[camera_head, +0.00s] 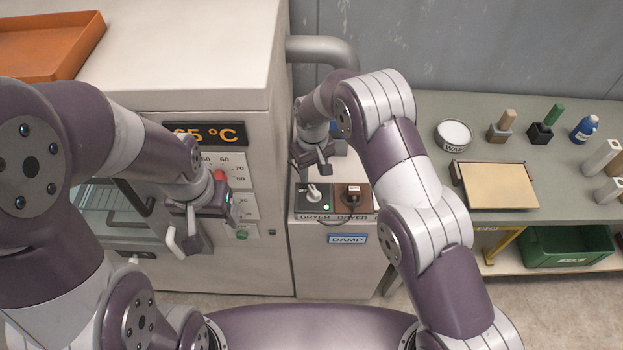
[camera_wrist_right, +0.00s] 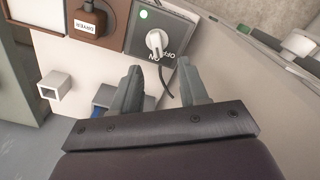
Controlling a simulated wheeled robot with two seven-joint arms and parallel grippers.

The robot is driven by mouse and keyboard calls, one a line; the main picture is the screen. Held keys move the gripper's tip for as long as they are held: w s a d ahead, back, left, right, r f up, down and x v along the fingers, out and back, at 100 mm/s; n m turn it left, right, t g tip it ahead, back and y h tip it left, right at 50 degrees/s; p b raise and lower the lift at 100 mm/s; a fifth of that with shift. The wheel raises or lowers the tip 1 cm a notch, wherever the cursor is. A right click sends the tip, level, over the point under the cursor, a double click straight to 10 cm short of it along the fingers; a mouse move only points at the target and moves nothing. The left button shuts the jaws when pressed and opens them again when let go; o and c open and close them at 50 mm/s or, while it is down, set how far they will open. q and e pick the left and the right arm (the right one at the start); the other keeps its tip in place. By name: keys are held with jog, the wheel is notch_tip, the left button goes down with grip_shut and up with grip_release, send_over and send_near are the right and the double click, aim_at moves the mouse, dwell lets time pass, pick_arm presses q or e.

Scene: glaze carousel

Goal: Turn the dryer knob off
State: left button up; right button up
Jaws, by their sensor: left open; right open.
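The white dryer knob (camera_head: 314,194) sits on a dark switch plate on the low cabinet, beside a lit green lamp (camera_head: 326,207). In the right wrist view the knob (camera_wrist_right: 156,41) has its narrow end near the ON and OFF lettering; its exact setting is hard to tell. My right gripper (camera_head: 318,165) is open and empty just behind and above the plate. In the wrist view its fingertips (camera_wrist_right: 160,72) are spread, apart from the knob. My left gripper (camera_head: 188,243) is open in front of the oven, by its door edge; contact is unclear.
A brown plate with a dark plug (camera_head: 353,195) is right of the knob, with a black cable hanging below. The oven (camera_head: 265,230) stands left. A bench (camera_head: 430,108) with tools is right.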

aim_at(314, 190)
jog(key=f, duration=0.2)
jog(key=f+p, duration=0.1)
jog(key=f, duration=0.2)
jog(key=w+f+p, duration=0.1)
jog(key=f, duration=0.2)
jog(key=shift+d, duration=0.4)
jog(key=shift+f, duration=0.4)
jog(key=shift+s+a+f, duration=0.1)
jog(key=shift+s+f, duration=0.05)
jog(key=shift+s+a, duration=0.2)
pick_arm(q)
jog(key=r, duration=0.3)
jog(key=shift+w+d, duration=0.1)
jog(key=shift+w, duration=0.2)
pick_arm(e)
jog(key=shift+w+d+f, duration=0.1)
jog(key=shift+w, duration=0.05)
jog(key=c, duration=0.5)
grip_shut()
pick_arm(q)
jog(key=shift+w, duration=0.1)
